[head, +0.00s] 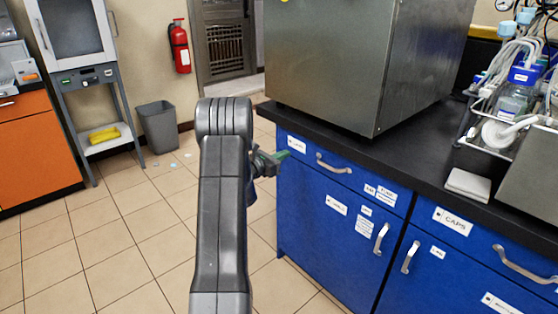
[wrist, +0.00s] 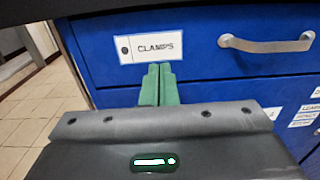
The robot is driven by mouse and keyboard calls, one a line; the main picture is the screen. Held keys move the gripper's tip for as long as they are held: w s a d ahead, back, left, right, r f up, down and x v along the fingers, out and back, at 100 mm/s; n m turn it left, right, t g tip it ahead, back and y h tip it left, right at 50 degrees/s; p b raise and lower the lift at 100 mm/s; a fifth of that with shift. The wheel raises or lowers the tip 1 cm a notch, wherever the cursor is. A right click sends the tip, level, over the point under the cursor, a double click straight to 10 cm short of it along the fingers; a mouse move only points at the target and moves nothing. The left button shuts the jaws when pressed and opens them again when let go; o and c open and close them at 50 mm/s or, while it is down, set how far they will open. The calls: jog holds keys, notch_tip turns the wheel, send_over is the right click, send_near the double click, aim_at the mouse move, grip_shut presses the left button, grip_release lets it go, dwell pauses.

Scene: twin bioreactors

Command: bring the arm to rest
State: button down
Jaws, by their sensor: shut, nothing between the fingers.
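My arm rises in the middle of the head view, bent at its upper joint. My gripper (head: 282,156) points right, in front of the blue cabinet's upper left drawer. In the wrist view the green fingers of my gripper (wrist: 159,70) are together with nothing between them. I cannot tell whether the fingertips touch the drawer front. The drawer (wrist: 203,72) looks shut, with its metal handle (wrist: 266,43) to the right of my fingers.
A dark worktop (head: 400,165) carries a large steel box (head: 330,60) above the cabinet. A rack with a bottle (head: 515,98) stands at right. A grey bin (head: 158,127), a fire extinguisher (head: 180,46) and an orange cabinet (head: 38,145) are at left.

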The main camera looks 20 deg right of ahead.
jog(key=v, duration=0.8)
jog(key=shift+a+p, duration=0.3)
jog(key=shift+a, duration=0.1)
jog(key=shift+d, duration=0.1)
